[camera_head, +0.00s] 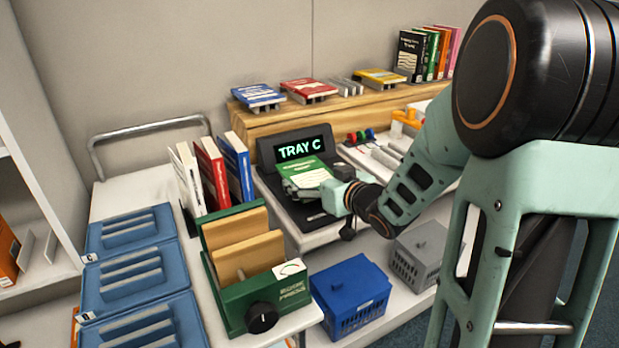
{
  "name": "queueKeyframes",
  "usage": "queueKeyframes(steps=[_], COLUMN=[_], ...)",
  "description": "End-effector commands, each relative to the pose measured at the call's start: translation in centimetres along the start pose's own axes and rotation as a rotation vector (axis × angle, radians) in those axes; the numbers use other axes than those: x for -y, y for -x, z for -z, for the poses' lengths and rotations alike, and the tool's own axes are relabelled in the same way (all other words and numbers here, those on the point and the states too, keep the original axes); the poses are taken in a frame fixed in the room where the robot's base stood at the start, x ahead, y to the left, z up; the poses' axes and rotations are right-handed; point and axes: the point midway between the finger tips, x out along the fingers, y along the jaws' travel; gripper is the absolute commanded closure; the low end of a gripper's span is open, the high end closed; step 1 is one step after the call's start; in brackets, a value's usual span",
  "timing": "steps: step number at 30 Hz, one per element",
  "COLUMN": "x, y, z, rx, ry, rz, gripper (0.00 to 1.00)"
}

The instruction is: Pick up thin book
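A thin green book (303,171) with a pale label lies face up on a black stand (297,208), in front of a lit display reading TRAY C (300,148). My gripper (328,189) reaches in from the right and is at the book's near right edge. Its fingers are small and partly overlap the book in this view. I cannot tell whether they are closed on the book or whether the book is lifted off the stand.
A green book press (247,310) with wooden boards stands in front, beside blue trays (130,222). Upright books (212,172) stand left of the display. Flat books (308,88) lie on a wooden riser behind. A blue basket (350,290) and grey basket (418,250) are below.

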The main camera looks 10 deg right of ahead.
Motion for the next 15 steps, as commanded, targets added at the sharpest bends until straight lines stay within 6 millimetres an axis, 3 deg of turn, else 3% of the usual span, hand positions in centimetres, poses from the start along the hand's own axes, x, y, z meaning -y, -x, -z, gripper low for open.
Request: queueKeyframes(steps=[1, 9, 15], x=[0.0, -0.01, 0.0], y=[0.02, 0.03, 0.04], z=[0.0, 0.06, 0.09], rx=[0.0, -0.001, -0.001], ry=[0.0, 0.0, 0.001], rz=[0.0, 0.0, 0.0], gripper=[0.17, 0.45, 0.45])
